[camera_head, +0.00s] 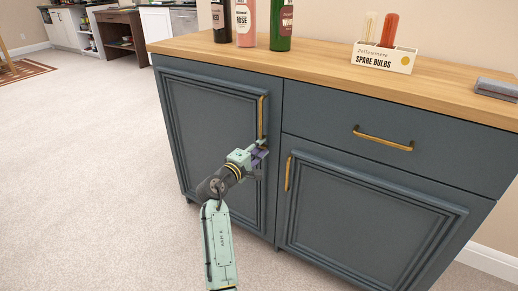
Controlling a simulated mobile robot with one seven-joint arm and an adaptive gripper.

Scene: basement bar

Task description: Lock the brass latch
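My gripper (262,149) is in front of the right edge of the left cabinet door (205,120), just below the tall brass handle (263,116). A small bit of brass (263,141) shows by the fingertips, under the handle. It may be part of the brass latch, but the gripper covers most of that spot and I cannot tell its position. The left door looks closed. The fingers are small and overlap the door, so I cannot tell whether they are open, shut or touching anything.
The right door has a brass handle (288,173), and the drawer above has a brass pull (383,138). Several bottles (246,25), a spare bulbs holder (383,57) and a grey object (496,89) stand on the wooden top (320,68). Carpet (90,180) to the left is clear.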

